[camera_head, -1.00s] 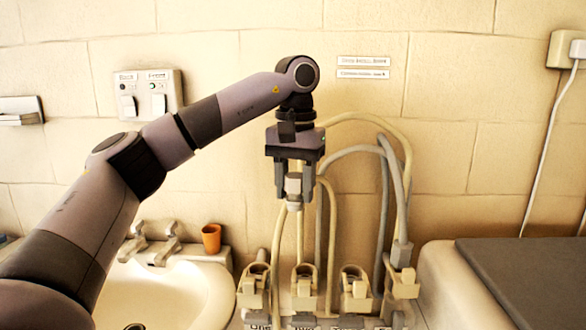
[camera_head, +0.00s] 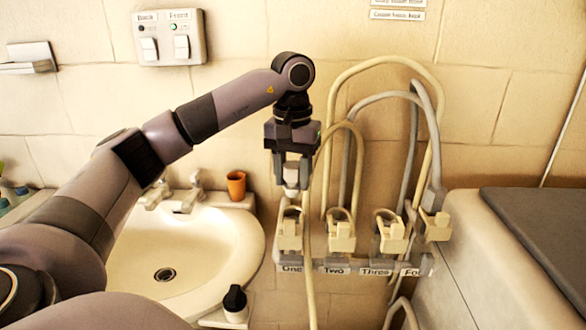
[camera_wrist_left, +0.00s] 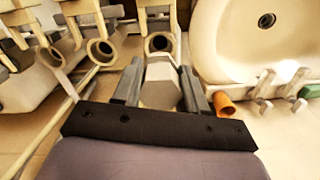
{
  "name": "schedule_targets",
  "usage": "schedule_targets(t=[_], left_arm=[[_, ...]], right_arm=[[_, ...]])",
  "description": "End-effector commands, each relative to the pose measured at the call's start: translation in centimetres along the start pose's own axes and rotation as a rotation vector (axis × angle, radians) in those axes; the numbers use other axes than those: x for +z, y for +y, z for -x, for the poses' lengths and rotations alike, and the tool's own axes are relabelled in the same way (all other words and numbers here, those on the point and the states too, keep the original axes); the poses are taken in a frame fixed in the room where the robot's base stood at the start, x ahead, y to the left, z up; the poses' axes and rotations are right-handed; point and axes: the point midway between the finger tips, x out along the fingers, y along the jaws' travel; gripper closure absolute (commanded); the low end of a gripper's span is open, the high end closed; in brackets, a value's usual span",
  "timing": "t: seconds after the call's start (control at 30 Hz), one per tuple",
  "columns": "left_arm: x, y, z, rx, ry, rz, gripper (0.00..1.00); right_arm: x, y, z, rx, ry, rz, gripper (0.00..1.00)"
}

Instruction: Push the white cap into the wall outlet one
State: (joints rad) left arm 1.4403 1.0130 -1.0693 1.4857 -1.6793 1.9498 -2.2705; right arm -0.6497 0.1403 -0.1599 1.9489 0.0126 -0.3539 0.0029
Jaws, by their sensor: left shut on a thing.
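My left gripper (camera_head: 291,182) is shut on the white cap (camera_head: 290,174), which points downward between the fingers. The cap also shows in the left wrist view (camera_wrist_left: 160,86). Wall outlet one (camera_head: 290,234) is a cream fitting above the label "One", at the left end of the row. The cap is just above outlet one in the head view, and a small gap seems to show. In the left wrist view, the round dark opening of outlet one (camera_wrist_left: 160,43) lies just beyond the cap. My right gripper is not in view.
Outlets two (camera_head: 341,236), three (camera_head: 390,236) and four (camera_head: 436,226) stand to the right, with looping hoses (camera_head: 432,75) behind. One hose hangs close to outlet one. The washbasin (camera_head: 185,245) and an orange cup (camera_head: 236,185) are left. A grey-topped block (camera_head: 545,225) stands right.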

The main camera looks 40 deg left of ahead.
Motion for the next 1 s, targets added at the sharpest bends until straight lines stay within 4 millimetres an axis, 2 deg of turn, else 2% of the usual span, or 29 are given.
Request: schedule_targets(t=[0.3,0.43,1.0], left_arm=[[0.0,0.0,-3.7,-0.001,0.0,0.0,0.87],[0.0,0.0,-4.7,-0.001,0.0,0.0,0.87],[0.1,-0.1,-5.0,-0.001,0.0,0.0,0.87]], right_arm=[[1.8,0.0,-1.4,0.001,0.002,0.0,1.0],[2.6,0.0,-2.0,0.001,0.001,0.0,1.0],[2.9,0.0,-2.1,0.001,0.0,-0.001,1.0]])
